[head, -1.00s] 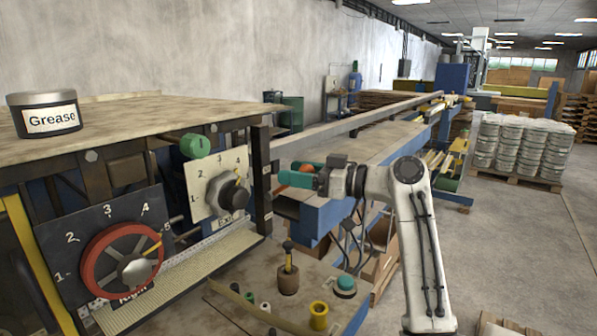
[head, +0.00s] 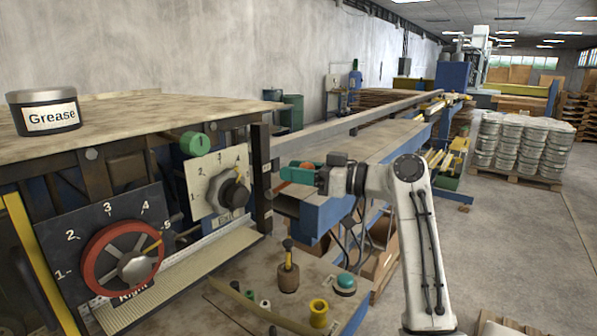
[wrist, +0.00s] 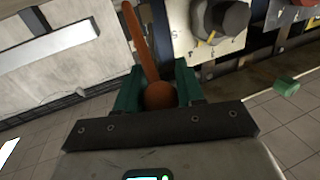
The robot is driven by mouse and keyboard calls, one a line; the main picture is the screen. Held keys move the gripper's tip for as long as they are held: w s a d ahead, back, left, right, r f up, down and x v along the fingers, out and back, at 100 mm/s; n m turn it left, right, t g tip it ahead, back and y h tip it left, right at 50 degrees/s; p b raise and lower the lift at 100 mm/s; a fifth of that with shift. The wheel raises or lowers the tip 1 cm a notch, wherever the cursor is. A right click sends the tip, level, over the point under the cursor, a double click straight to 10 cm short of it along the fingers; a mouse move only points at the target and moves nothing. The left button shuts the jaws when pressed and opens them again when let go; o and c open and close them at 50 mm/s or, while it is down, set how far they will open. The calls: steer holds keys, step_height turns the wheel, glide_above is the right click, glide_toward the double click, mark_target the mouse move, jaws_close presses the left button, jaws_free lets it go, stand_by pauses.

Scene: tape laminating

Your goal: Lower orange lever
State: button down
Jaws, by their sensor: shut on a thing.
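The orange lever shows in the wrist view as an orange-brown rod with a round knob (wrist: 160,95). The knob sits between the green fingers of my gripper (wrist: 158,88), which is shut on it. In the head view my gripper (head: 305,176) is in front of the machine frame, right of the dials.
A black dial on a white plate (head: 228,190) and a red wheel (head: 122,258) are to the left. A grease tin (head: 44,113) stands on the machine table (head: 130,115). Below my arm, a small table (head: 255,275) carries a yellow spool (head: 318,312) and a teal button (head: 345,282).

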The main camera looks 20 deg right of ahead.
steer(key=shift+f+b, duration=0.15)
steer(key=shift+b, duration=0.2)
step_height(320, 180, down, 6)
steer(key=s+d+n+t+y+b, duration=0.1)
steer(key=y+b, duration=0.4)
steer(key=b, duration=1.7)
steer(key=shift+s+d+n+t, duration=0.35)
steer(key=shift+s+n+t, duration=0.35)
steer(key=shift+t, duration=0.4)
steer(key=shift+f+b, duration=0.3)
steer(key=shift+b, duration=0.65)
steer(key=c, duration=0.8)
jaws_free()
steer(key=shift+o, duration=0.2)
steer(key=shift+r, duration=0.2)
